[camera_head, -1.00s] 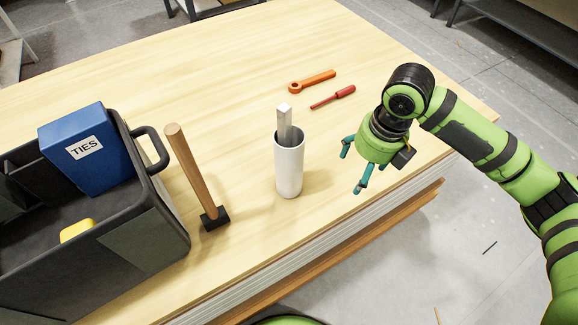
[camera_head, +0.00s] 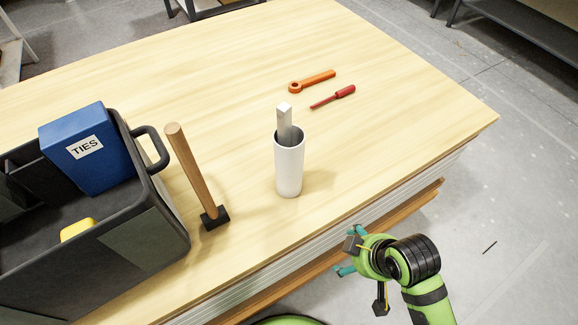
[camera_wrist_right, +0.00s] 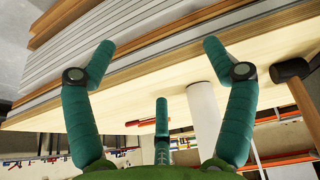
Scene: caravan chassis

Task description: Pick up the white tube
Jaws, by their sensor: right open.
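The white tube (camera_head: 289,168) stands upright on the wooden table, near its front edge. A pale square bar (camera_head: 284,120) sticks up out of its open top. My right gripper (camera_head: 347,251) is open and empty, off the table's front edge, in front and to the right of the tube and apart from it. In the right wrist view its spread teal fingers (camera_wrist_right: 158,60) face the table edge, and the white tube (camera_wrist_right: 204,118) shows upside down behind the right finger, partly hidden. My left gripper is not in view.
A mallet (camera_head: 194,177) stands handle up left of the tube. A dark tote (camera_head: 150,245) with a blue TIES box (camera_head: 88,150) is further left. An orange wrench (camera_head: 312,81) and red screwdriver (camera_head: 333,97) lie behind. The table (camera_head: 390,130) right of the tube is clear.

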